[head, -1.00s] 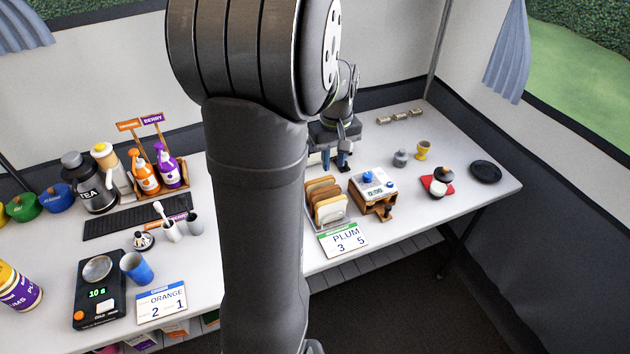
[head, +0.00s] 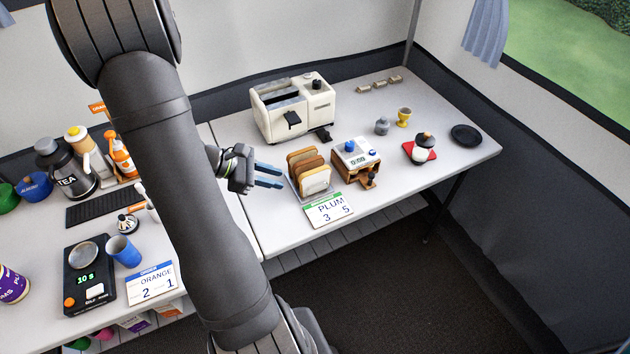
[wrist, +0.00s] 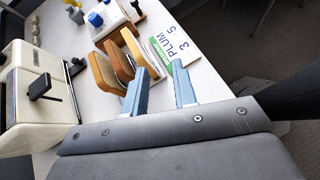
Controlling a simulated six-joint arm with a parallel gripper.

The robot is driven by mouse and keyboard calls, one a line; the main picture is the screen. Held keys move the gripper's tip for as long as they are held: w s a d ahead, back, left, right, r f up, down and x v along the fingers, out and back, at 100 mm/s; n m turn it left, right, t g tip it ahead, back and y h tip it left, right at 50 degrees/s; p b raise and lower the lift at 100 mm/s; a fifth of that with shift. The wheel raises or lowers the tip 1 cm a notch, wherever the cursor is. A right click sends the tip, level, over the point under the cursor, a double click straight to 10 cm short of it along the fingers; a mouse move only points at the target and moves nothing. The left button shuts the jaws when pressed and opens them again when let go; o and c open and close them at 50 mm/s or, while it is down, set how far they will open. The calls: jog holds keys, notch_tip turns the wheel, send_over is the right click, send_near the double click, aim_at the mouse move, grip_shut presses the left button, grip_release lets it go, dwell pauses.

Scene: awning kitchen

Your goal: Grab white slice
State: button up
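A rack (head: 298,194) of several upright bread slices stands on the counter in the head view. The front slice, nearest the PLUM card, has a pale, whitish face (head: 317,181); the slices behind it are browner.
A PLUM card (head: 328,210) stands just in front of the rack. Bare counter (head: 265,215) lies left of the rack.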

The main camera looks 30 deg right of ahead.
aim_at(310, 172)
jog(key=d+f+n+t, duration=0.1)
jog(key=d, duration=0.1)
jog(key=w+d+f+n+t+h, duration=0.1)
jog(key=d+f+n, duration=0.1)
jog(key=d, duration=0.1)
jog(key=w+d+f+n+t+h, duration=0.1)
jog(key=d, duration=0.1)
jog(key=shift+d+f, duration=0.3)
jog(key=shift+f, duration=0.1)
jog(key=shift+r+x, duration=0.15)
jog(key=shift+x, duration=1.2)
jog(key=shift+r+x, duration=0.15)
jog(key=shift+x, duration=1.15)
jog(key=shift+s+d, duration=0.1)
jog(key=shift+d, duration=0.05)
jog(key=c, duration=0.5)
